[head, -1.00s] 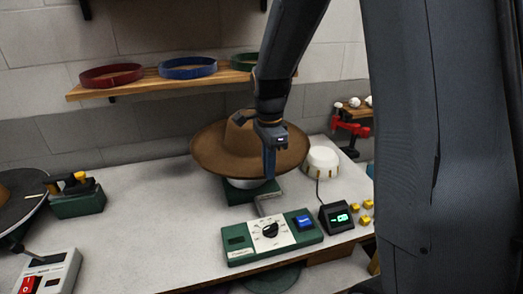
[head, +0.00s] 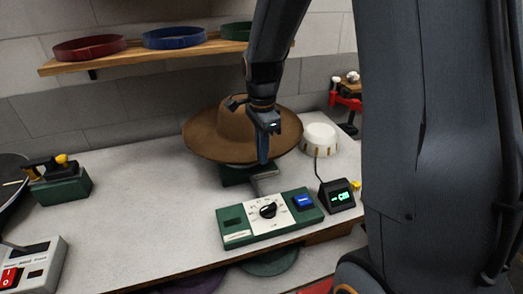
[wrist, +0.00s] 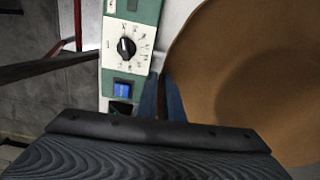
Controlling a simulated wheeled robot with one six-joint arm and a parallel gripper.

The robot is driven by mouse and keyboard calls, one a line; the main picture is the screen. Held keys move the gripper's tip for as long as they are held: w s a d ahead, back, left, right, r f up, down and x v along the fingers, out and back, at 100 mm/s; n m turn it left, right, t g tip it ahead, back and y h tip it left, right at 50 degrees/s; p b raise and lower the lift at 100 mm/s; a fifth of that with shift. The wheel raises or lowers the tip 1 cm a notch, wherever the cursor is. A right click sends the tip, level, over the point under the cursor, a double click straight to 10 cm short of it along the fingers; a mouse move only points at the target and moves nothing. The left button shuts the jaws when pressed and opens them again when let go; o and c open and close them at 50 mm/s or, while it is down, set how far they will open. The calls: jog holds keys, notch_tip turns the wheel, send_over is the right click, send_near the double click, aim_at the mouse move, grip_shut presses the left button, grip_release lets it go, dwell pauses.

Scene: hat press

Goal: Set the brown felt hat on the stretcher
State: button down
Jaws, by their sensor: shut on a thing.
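The brown felt hat (head: 225,128) is over the stretcher, crown up. My gripper (head: 263,160) is at the near edge of its brim, shut on it. In the wrist view the blue fingers (wrist: 161,98) meet the left edge of the hat (wrist: 235,75). The stretcher's green base (head: 234,174) shows under the brim, with a grey lever (head: 266,182) in front. The brim hides most of the stretcher head, so I cannot tell whether the hat rests on it.
A green control box with a dial (head: 268,211) stands in front, with a small display (head: 337,195) beside it. A white round block (head: 319,138) is right of the hat. A shelf with coloured bands (head: 174,38) hangs behind.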

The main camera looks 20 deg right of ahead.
jog(key=shift+f+b, duration=1.15)
jog(key=shift+f, duration=0.5)
jog(key=shift+f+b, duration=1.1)
jog(key=shift+f, duration=2.05)
jog(key=c, duration=1.8)
grip_release()
